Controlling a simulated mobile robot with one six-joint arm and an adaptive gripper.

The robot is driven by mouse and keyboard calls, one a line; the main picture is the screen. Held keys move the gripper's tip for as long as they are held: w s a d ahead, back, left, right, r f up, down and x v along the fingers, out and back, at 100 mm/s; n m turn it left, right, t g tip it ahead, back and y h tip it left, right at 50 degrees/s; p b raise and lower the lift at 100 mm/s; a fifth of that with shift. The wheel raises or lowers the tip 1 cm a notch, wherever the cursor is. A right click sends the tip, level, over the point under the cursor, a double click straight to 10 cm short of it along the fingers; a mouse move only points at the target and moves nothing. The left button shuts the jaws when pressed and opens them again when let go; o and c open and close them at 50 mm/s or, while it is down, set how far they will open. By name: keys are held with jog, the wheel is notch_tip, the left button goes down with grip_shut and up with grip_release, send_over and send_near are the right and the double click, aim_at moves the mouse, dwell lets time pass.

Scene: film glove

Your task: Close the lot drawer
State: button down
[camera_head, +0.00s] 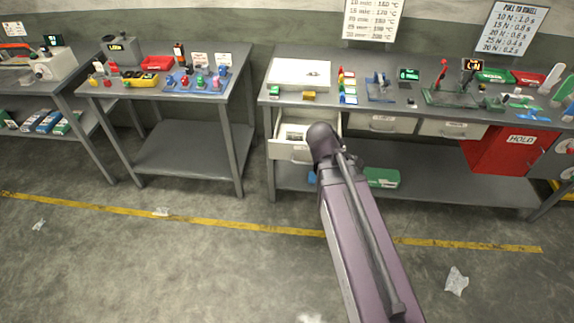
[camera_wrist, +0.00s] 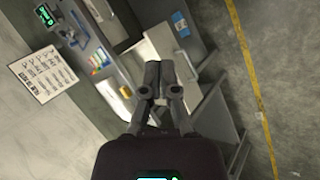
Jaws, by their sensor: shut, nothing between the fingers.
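The lot drawer (camera_head: 289,152), cream with a label and handle on its front, is pulled out under the left end of the right-hand bench. Light items lie inside it. My arm covers its right part in the head view, and my gripper is hidden there. In the wrist view my gripper (camera_wrist: 158,72) is shut and empty, its dark fingertips in front of the pale open drawer (camera_wrist: 163,38). The fingers overlap the drawer in the picture; I cannot tell whether they touch it.
Two other drawers (camera_head: 382,123) in this bench are shut. A red HOLD box (camera_head: 497,152) hangs at the right. A green box (camera_head: 382,177) lies on the lower shelf. The bench top (camera_head: 330,101) carries trays and small tools. The floor before the bench is mostly clear, with scraps.

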aim_at(287, 152)
jog(key=w+a+f+n+t+h+b, duration=0.1)
jog(key=w+a+f+n+t+b, duration=0.3)
jog(key=f+b, duration=0.45)
jog(key=w+a+f+n+t+h+b, duration=0.15)
jog(key=w+f+n+b, duration=0.4)
jog(key=b, duration=0.65)
jog(key=w+a+f+n+t+y+b, duration=0.3)
jog(key=a+f+n+b, duration=0.9)
jog(key=b, duration=0.8)
notch_tip(287, 152, down, 2)
jog(key=n+t+y, duration=0.2)
jog(key=n+t, duration=0.1)
jog(key=t, duration=0.1)
jog(key=shift+b, duration=0.3)
jog(key=shift+n, duration=0.25)
jog(key=w, duration=0.4)
jog(key=w+d, duration=0.1)
jog(key=w, duration=0.4)
jog(key=w+d, duration=0.1)
jog(key=w, duration=0.3)
jog(key=shift+w+d, duration=0.15)
jog(key=shift+w, duration=0.2)
jog(key=shift+w, duration=0.1)
